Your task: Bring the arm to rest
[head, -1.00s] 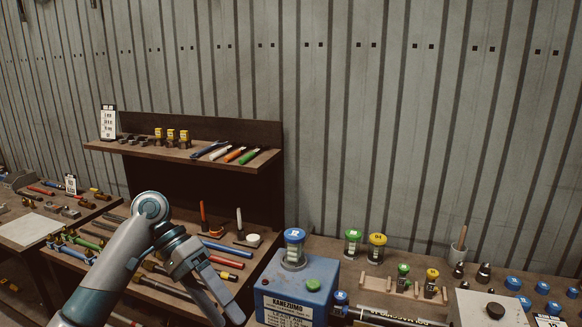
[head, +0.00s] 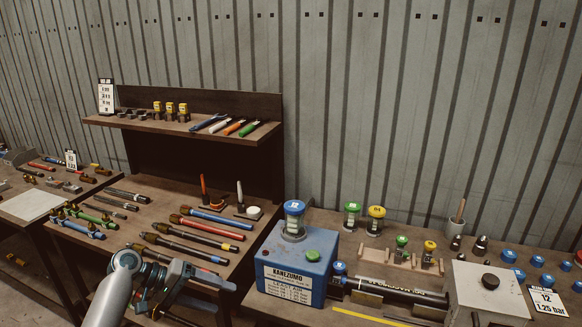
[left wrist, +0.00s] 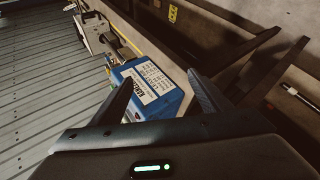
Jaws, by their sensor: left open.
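My left arm comes in at the lower left of the head view, low in front of the tool bench. My left gripper (head: 220,298) is open and empty, its fingers pointing right in front of the bench's lower edge. In the left wrist view the two dark fingers (left wrist: 160,80) stand apart with nothing between them. Beyond them shows the blue KANEZUMO box (left wrist: 146,84), apart from the fingers. My right gripper is in neither view.
The blue box (head: 297,268) stands on the right-hand bench, left of a black cylinder (head: 400,291) and a grey box (head: 487,290). Several hoses (head: 190,240) lie on the left bench. A shelf (head: 180,127) with tools stands behind it.

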